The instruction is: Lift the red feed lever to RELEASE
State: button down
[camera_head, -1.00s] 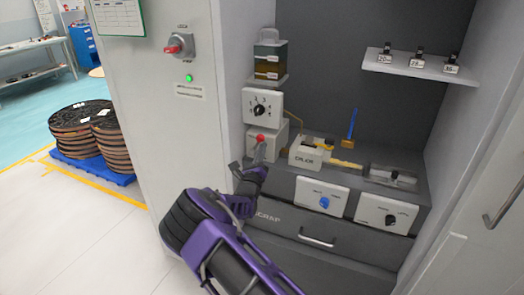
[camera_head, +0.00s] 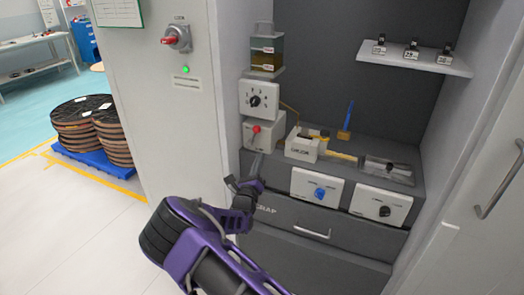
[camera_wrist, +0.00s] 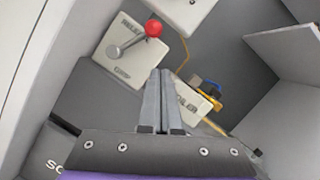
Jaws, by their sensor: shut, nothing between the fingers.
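The red feed lever (camera_wrist: 153,28) has a red ball knob on a metal shaft, on a pale box (camera_wrist: 104,66). It also shows in the head view (camera_head: 256,129), on the box under the dial unit. In the wrist view the shaft slants from its pivot to the RELEASE end of the plate. The knob covers the end of that word, and the GRIP label lies on the opposite side. My gripper (camera_wrist: 163,74) is shut and empty, apart from the lever. In the head view my gripper (camera_head: 256,166) is just below and in front of the lever box.
The splice block (camera_head: 301,146) stands right of the lever box. The dial unit (camera_head: 259,100) is directly above it. A blue-knob panel (camera_head: 316,187), a black-knob panel (camera_head: 380,204) and the scrap drawer (camera_head: 295,222) are below. The cabinet's left side (camera_head: 165,110) stands close by.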

jog(key=v, duration=0.5)
jog(key=shift+s+d, duration=0.1)
jog(key=shift+s, duration=0.15)
